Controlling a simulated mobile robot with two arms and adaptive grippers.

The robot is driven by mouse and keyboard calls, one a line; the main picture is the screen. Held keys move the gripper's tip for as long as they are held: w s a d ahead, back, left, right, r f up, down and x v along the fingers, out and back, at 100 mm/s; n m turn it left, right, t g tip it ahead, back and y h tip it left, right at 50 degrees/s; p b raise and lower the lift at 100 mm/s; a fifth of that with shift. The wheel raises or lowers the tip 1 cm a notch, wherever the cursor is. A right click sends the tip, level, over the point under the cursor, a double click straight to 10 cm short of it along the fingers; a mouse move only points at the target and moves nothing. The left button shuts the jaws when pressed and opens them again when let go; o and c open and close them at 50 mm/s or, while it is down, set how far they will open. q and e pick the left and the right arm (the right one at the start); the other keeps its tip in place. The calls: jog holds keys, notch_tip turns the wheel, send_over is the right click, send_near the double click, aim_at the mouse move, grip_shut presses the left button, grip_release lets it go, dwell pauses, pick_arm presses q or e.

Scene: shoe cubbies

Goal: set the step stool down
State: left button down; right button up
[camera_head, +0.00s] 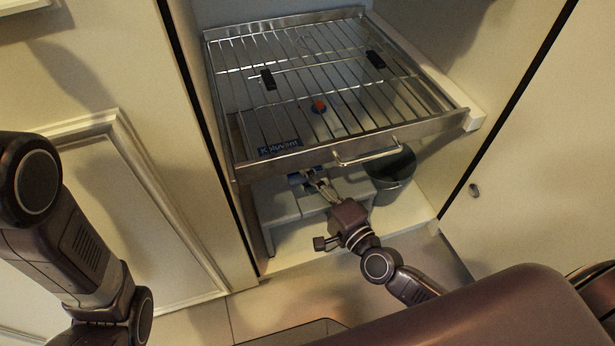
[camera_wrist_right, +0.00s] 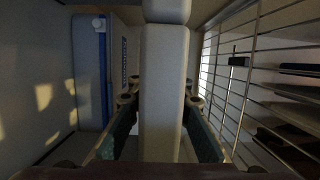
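The step stool (camera_head: 283,208) is pale grey and sits low inside the cabinet, under the pull-out wire rack. It looks upright; whether its feet touch the cabinet floor I cannot tell. My right gripper (camera_head: 322,186) reaches in under the rack's front rail at the stool's top. In the right wrist view a pale grey bar of the stool (camera_wrist_right: 162,95) runs between the two fingers of the right gripper (camera_wrist_right: 161,108), which look closed against it. My left arm shows at the left of the head view, but its gripper is out of frame.
The wire rack (camera_head: 345,157) with its front handle hangs just above my right gripper. A dark bucket (camera_head: 397,178) stands right of the stool. A blue-and-white box (camera_head: 280,148) and a red-capped item (camera_head: 320,106) show through the wires. Cabinet walls confine both sides.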

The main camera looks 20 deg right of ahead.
jog(key=shift+o, duration=0.7)
jog(key=shift+r, duration=0.25)
jog(key=v, duration=1.2)
jog(key=shift+f, duration=0.1)
